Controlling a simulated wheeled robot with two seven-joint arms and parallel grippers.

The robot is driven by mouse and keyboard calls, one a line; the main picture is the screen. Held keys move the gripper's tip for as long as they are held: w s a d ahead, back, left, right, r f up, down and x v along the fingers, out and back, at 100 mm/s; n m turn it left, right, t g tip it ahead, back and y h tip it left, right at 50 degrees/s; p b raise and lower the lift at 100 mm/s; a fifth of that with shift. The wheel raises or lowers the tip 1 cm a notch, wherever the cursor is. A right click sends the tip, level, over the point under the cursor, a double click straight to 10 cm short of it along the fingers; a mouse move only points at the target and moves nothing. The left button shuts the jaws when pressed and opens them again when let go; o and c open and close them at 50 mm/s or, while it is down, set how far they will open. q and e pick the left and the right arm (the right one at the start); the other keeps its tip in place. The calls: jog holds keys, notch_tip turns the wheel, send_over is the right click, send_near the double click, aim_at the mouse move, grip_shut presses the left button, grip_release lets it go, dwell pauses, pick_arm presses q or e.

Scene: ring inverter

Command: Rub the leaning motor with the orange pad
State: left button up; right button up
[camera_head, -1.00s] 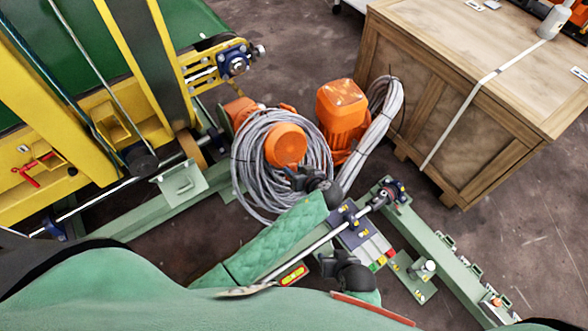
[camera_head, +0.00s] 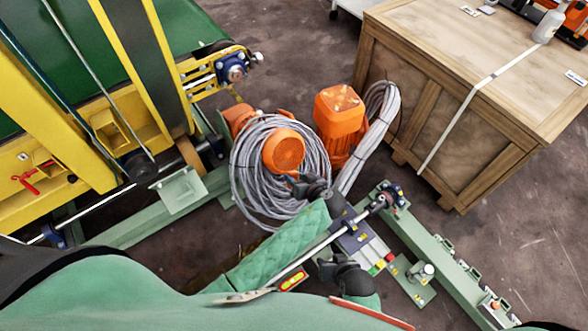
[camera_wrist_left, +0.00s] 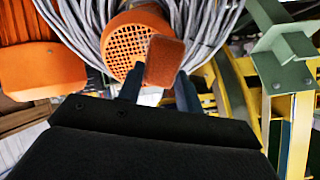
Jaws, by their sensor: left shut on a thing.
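An orange motor (camera_head: 284,151) with a round, grilled end cap leans inside a grey cable coil (camera_head: 246,181). Its grille (camera_wrist_left: 122,48) also shows in the left wrist view. My left gripper (camera_head: 297,182) is right beside the cap on its near side. It is shut on the orange pad (camera_wrist_left: 165,61), which stands between its fingers in front of the grille's right part. I cannot tell whether the pad touches the motor. In the head view the pad is not clearly visible. My right gripper (camera_head: 326,266) is lower, above the green frame; its fingers are too small to read.
A second orange motor (camera_head: 340,112) stands upright to the right, with a cable bundle (camera_head: 378,125) beside it. A wooden crate (camera_head: 440,110) is at the upper right. A yellow and green conveyor (camera_head: 90,130) fills the left. Green frame rails (camera_head: 440,250) lie at the lower right.

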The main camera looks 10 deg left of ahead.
aim_at(279, 166)
pick_arm(q)
jog(key=b+x, duration=0.2)
jog(key=x, duration=0.4)
jog(key=shift+w, duration=0.2)
jog(key=shift+b+x, duration=0.55)
jog(key=shift+x, duration=0.55)
dwell(0.9)
jog(key=shift+w+d+b, duration=0.65)
jog(key=shift+w+d, duration=0.6)
jog(key=shift+d, duration=0.1)
jog(key=shift+w+f, duration=0.1)
jog(key=shift+a, duration=0.1)
jog(key=shift+s+a+p, duration=0.35)
jog(key=shift+s+a, duration=0.4)
jog(key=shift+s+a+f, duration=0.1)
jog(key=shift+s+a, duration=0.5)
jog(key=shift+a, duration=0.25)
jog(key=shift+c, duration=0.3)
